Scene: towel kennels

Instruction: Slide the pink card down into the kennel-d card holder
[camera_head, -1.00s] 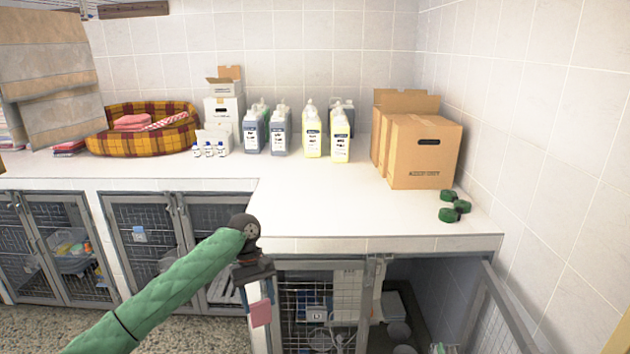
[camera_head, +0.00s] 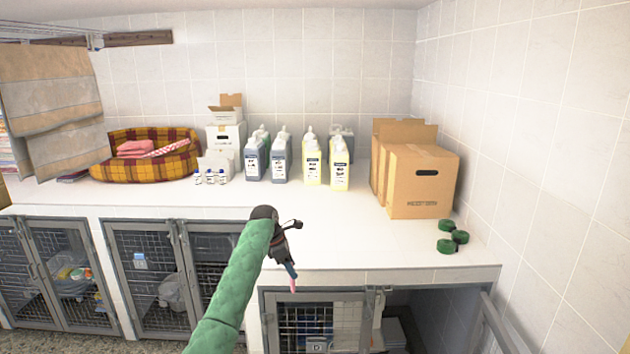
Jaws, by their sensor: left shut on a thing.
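My left gripper (camera_head: 289,262) is in front of the counter's front edge, above the kennel door at the lower middle. It is shut on the pink card (camera_head: 293,285), which shows as a narrow pink strip, nearly edge-on, below the fingers. A blue piece shows between the fingers and the pink strip. The kennel door (camera_head: 318,320) below is wire mesh in a grey frame, with a small pale card or holder low on it (camera_head: 317,345). Which kennel is kennel-d I cannot tell. My right gripper is out of view.
The white counter (camera_head: 340,235) is clear in the middle. Cardboard boxes (camera_head: 420,180) and green rolls (camera_head: 446,246) stand at right, bottles (camera_head: 312,162) at the back, a plaid pet bed (camera_head: 115,168) at left. The compartment right of the door is open.

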